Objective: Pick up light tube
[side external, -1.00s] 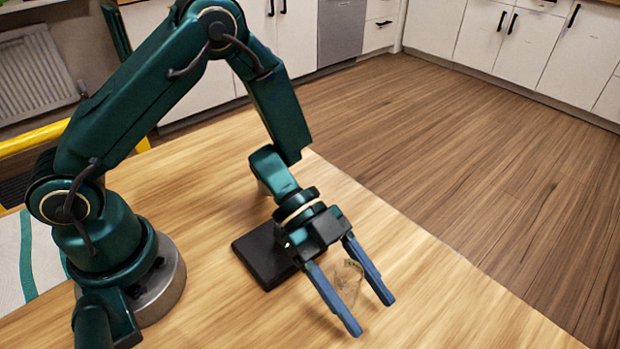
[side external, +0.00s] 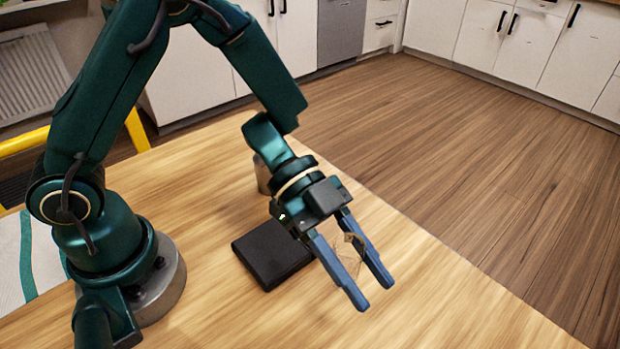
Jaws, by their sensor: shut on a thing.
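The light tube (side external: 351,246) is a thin, clear, brownish glass-like piece between the two blue fingers of my gripper (side external: 371,294). My gripper points down toward the wooden table and is shut on it. The fingers hide part of its outline, and its lower end blends with the table's wood colour. I cannot tell whether it touches the table.
A flat black wallet-like object (side external: 268,256) lies on the table just left of my gripper. A tan object (side external: 262,176) stands behind my wrist, partly hidden. The table (side external: 440,310) is clear to the right, up to its edge above the floor.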

